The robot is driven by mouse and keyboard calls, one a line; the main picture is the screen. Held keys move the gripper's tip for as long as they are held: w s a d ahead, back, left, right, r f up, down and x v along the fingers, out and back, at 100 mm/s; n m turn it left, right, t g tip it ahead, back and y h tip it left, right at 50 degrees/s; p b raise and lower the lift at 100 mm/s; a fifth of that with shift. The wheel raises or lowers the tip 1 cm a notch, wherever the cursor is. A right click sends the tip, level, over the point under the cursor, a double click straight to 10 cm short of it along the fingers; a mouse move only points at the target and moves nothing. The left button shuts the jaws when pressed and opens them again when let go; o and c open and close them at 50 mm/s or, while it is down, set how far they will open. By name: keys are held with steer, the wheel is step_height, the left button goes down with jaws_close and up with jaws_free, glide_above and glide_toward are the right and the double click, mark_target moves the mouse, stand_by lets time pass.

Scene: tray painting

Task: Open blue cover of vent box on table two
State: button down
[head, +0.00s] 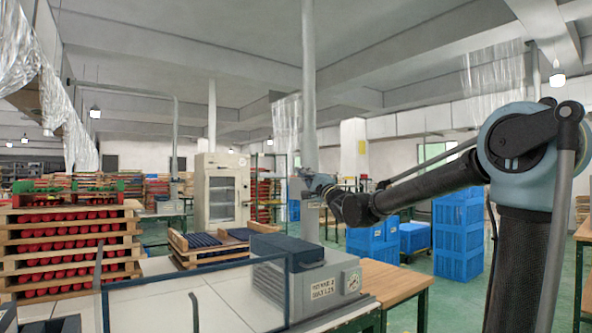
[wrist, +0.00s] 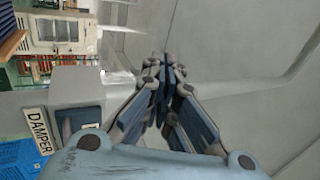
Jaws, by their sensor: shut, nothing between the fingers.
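The vent box (head: 345,277) is a pale grey box with a label and a round fitting on its front, at the lower middle of the head view. A dark blue cover (head: 290,247) lies over its top; whether it is fully closed is hard to tell. My gripper (head: 306,178) is above the box, apart from it, at the end of my outstretched arm. In the wrist view my gripper (wrist: 160,85) has its fingertips together with nothing between them. A "DAMPER" label (wrist: 37,130) beside a blue-grey panel shows at the left there.
A dark-framed clear panel (head: 190,291) stands along the white table left of the box. Racks of red parts (head: 70,240) stand at left, a slatted tray (head: 215,245) behind. A pole (head: 309,90) rises behind my gripper. Blue crates (head: 458,235) stand at right.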

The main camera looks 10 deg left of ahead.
steer(key=x, duration=1.3)
steer(key=shift+w, duration=0.2)
steer(key=shift+a, duration=0.1)
stand_by(1.0)
